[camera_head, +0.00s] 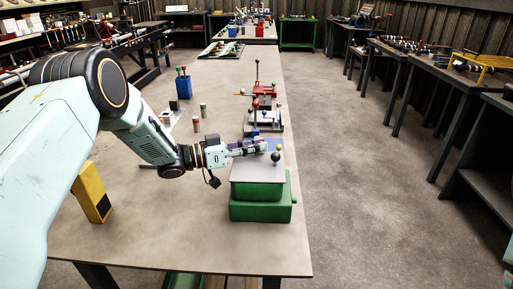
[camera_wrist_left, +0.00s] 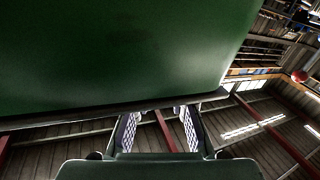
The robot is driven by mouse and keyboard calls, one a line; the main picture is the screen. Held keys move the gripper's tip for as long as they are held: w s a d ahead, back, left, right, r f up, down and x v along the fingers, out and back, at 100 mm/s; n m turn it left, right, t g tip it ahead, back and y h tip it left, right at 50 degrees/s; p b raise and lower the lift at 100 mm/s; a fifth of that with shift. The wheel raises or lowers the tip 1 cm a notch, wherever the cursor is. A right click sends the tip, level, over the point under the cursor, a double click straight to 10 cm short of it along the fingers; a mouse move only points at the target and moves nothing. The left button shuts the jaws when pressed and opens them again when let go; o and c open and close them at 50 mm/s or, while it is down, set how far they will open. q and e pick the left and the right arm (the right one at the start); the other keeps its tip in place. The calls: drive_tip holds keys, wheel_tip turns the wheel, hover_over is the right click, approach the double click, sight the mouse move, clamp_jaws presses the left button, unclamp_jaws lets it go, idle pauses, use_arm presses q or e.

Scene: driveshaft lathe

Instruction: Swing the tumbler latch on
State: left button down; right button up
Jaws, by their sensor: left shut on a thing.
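The lathe's green headstock box (camera_head: 261,208) stands near the table's right edge, with a grey plate (camera_head: 257,184) on top. At its far side are a dark ball knob (camera_head: 276,157) and a small yellow ball (camera_head: 279,147); the tumbler latch seems to be here, mostly hidden by my fingers. My left gripper (camera_head: 262,148) reaches in from the left, low behind the plate, shut on the latch. In the left wrist view a large green surface (camera_wrist_left: 120,50) fills the top and hides the fingertips; the patterned fingers (camera_wrist_left: 158,130) show below it. My right gripper is not in view.
Red and white lathe parts with upright levers (camera_head: 262,100) stand just beyond. A blue holder (camera_head: 184,88), small cylinders (camera_head: 196,124) and a yellow box (camera_head: 91,192) stand on the table (camera_head: 185,225). The table's front middle is clear.

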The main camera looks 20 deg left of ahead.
use_arm(q)
drive_tip(key=shift+r, duration=0.15)
drive_tip(key=c, duration=1.2)
unclamp_jaws()
drive_tip(key=v, duration=1.2)
